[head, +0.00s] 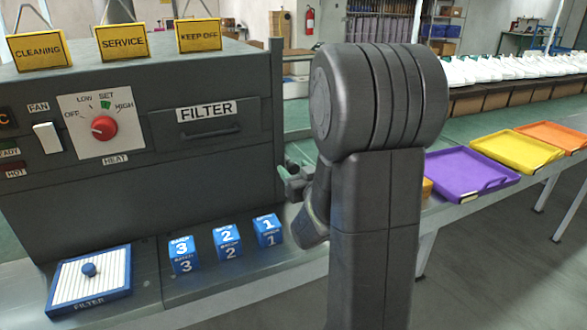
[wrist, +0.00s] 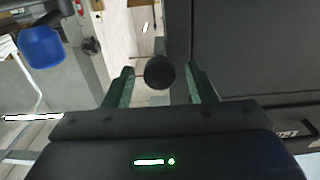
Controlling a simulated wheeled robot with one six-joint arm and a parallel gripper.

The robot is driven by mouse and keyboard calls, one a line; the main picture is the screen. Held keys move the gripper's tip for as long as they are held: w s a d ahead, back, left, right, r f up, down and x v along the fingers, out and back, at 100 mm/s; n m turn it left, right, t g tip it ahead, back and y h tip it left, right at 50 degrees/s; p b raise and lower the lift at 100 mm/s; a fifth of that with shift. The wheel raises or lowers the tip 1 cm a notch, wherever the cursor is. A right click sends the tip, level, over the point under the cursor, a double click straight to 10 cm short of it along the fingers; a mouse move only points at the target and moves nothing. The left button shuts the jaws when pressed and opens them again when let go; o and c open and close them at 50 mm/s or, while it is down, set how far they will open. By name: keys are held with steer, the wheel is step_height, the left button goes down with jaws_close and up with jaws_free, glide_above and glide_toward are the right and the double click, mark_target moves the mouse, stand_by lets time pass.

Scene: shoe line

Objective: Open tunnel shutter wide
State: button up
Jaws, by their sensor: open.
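The tunnel is the large dark grey machine (head: 200,150) on the left of the head view; its right end is seen edge-on there, and I cannot make out the shutter's face. In the wrist view a dark panel (wrist: 255,50) fills the right side. A round dark knob (wrist: 159,73) shows between the green fingertips of my gripper (wrist: 160,82). The gripper is open, with a gap on both sides of the knob. In the head view my gripper (head: 297,180) is by the machine's right edge, partly hidden by my arm.
Blue numbered blocks (head: 228,241) and a filter tray (head: 90,282) with a blue knob stand at the machine's front. Purple (head: 468,174), yellow (head: 517,150) and orange (head: 555,135) trays lie to the right. White shoes (head: 510,68) line the back.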

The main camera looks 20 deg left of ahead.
steer(key=shift+w+a, duration=0.45)
steer(key=shift+a, duration=0.15)
jaws_close()
step_height(320, 180, up, 19)
steer(key=p, duration=0.8)
steer(key=shift+r+p, duration=0.15)
steer(key=shift+p, duration=0.25)
jaws_free()
